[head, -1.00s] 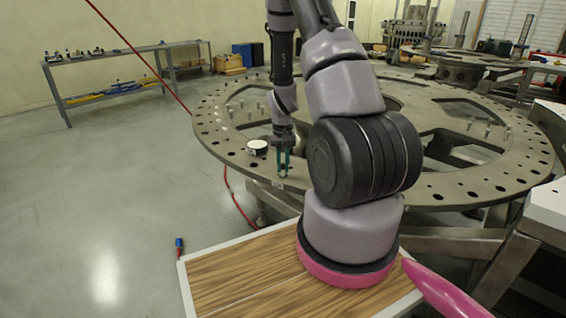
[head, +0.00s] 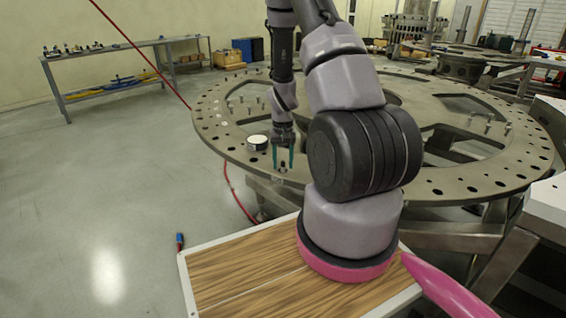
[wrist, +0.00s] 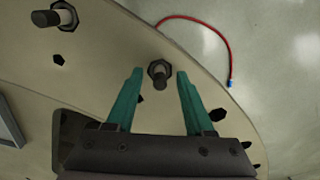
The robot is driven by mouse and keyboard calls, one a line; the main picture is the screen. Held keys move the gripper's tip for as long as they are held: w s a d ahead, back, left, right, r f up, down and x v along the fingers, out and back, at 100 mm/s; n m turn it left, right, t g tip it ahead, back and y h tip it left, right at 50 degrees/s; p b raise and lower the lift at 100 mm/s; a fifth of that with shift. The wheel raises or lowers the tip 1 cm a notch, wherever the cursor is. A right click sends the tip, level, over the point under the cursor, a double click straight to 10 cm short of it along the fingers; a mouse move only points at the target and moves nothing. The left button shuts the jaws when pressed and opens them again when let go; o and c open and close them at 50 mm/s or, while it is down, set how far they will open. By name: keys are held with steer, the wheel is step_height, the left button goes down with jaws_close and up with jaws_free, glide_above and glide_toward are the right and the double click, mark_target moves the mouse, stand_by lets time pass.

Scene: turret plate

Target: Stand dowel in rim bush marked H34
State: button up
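My gripper (head: 283,161) is above the near left rim of the turret plate (head: 232,155), its teal fingers spread apart and empty. In the wrist view the open fingers (wrist: 159,76) are on either side of a dark dowel (wrist: 157,70). The dowel is seen nearly end-on and stands in a dark hexagonal bush (wrist: 161,84) near the rim's edge. The fingers appear clear of it. A small upright piece also shows below the fingertips in the head view (head: 283,170). No H34 marking can be read.
A similar stud in a hexagonal collar (wrist: 55,17) is at upper left in the wrist view. A round white-topped item (head: 257,142) sits on the rim left of my gripper. A wood-topped platform (head: 235,275) is in front. A red hose (head: 236,200) hangs off the plate.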

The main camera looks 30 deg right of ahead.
step_height(320, 180, up, 11)
stand_by(0.6)
stand_by(0.5)
